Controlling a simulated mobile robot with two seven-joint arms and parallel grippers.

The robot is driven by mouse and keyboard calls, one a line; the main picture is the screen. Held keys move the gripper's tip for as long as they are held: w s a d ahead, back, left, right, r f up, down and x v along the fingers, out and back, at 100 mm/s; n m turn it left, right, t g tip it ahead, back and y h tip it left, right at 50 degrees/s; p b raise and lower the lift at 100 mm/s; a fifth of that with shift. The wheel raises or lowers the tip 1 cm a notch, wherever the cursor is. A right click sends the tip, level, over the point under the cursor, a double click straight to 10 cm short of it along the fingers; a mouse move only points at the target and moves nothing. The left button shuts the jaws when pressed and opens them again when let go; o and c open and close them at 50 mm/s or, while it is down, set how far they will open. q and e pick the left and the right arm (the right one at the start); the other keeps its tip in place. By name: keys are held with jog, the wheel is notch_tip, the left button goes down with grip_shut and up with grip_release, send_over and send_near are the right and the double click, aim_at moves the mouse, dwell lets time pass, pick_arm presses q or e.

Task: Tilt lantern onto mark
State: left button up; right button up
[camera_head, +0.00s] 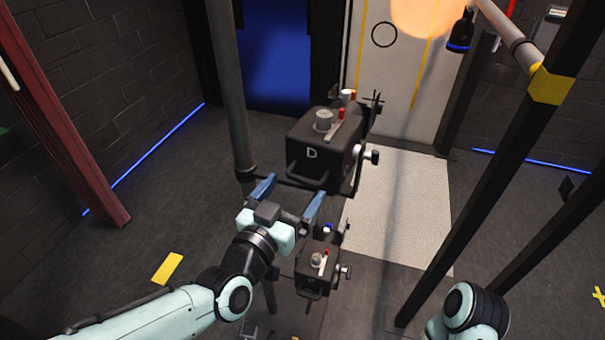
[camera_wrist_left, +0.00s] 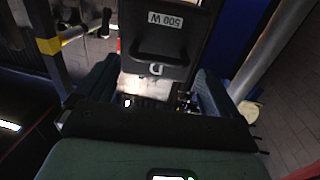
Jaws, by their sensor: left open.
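A black lantern (camera_head: 318,160) marked D, with a grey knob and red switch on top, hangs at the centre of the head view. Its 500 W label and rear handle show in the left wrist view (camera_wrist_left: 160,45). A black ring mark (camera_head: 384,34) is on the pale back panel. An orange-white light spot (camera_head: 420,12) lies to the ring's upper right, apart from it. My left gripper (camera_head: 290,197) is open and empty, just below the lantern's rear handle (camera_head: 300,177). Its fingers (camera_wrist_left: 155,88) stand either side of the handle region in the wrist view; contact is unclear.
A second, smaller-looking black lantern (camera_head: 314,268) sits below my left gripper. A grey vertical pole (camera_head: 235,110) stands left of the lanterns. Dark posts (camera_head: 490,170) cross the right side. A red post (camera_head: 65,130) stands far left.

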aim_at(302, 181)
pick_arm(q)
jog(key=shift+p+x, duration=0.4)
jog(key=shift+x, duration=2)
jog(key=c, duration=1.1)
jog(key=shift+r+b, duration=0.4)
jog(key=shift+r, duration=0.8)
jog(key=o, duration=1)
jog(key=shift+o, duration=0.5)
jog(key=shift+f, duration=0.1)
jog(key=shift+f, duration=0.1)
